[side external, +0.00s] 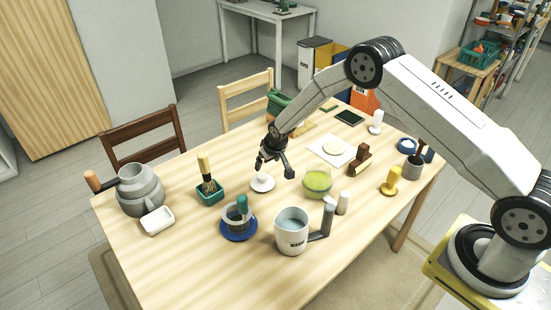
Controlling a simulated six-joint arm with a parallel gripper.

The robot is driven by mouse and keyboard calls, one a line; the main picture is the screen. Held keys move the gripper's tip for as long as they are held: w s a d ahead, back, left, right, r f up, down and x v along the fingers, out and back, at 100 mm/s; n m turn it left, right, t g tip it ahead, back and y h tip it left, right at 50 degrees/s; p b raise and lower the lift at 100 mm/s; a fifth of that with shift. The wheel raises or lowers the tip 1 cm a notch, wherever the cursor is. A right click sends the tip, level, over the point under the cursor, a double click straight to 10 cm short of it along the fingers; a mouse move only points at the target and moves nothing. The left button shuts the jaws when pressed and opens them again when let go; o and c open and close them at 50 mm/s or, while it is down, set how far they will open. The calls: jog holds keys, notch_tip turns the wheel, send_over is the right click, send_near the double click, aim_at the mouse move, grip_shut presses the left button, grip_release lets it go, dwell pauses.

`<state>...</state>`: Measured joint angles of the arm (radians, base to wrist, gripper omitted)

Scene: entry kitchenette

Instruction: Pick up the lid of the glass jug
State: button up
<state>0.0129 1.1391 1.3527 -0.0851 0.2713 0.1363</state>
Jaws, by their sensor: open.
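A glass jug (317,181) with green-yellow liquid stands open on the wooden table, right of my gripper. A white round lid (262,184) with a small raised knob lies on the table to its left; I take it to be the jug's lid. My gripper (273,169) is open and points down just above the lid, its black fingers spread. One finger is at the left over the lid, the other reaches right toward the jug. I cannot tell whether a finger touches the knob.
A white mug-like pot (291,232) with a dark handle and a blue saucer (238,230) with a cup stand in front. A green dish (209,194) with a brush is at left. A grey pot (140,190) stands far left. The front left of the table (165,270) is clear.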

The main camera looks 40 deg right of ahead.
aim_at(262, 175)
jog(key=shift+x, duration=1.5)
jog(key=shift+w, duration=0.1)
jog(key=shift+x, duration=1.25)
jog(key=shift+x, duration=2.55)
jog(key=shift+d, duration=0.1)
grip_shut()
